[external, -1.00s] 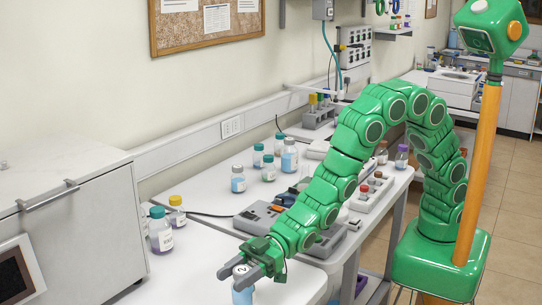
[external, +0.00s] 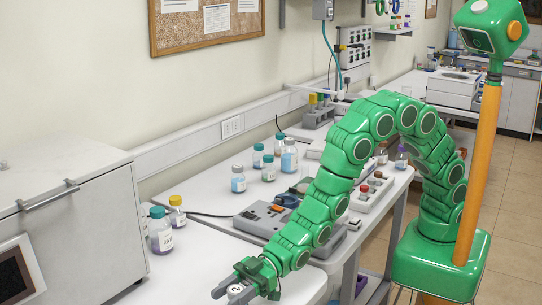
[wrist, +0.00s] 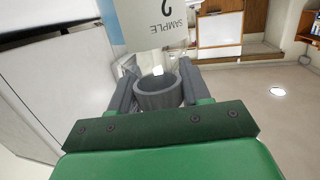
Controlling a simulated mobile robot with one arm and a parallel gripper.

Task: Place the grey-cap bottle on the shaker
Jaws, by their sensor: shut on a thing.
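My gripper (external: 231,292) is low at the bottom edge of the external view, shut on the grey-cap bottle (external: 236,289). A flat grey device (external: 262,220) with an orange knob, which looks like the shaker, lies on the table behind and right of my gripper. My arm partly covers it.
A large white cabinet (external: 85,225) stands at the left. A teal-cap bottle (external: 160,232) and a yellow-cap bottle (external: 177,212) stand beside it. Several bottles, including a blue-liquid one (external: 238,180), stand farther back. A rack (external: 372,190) lies right of the device.

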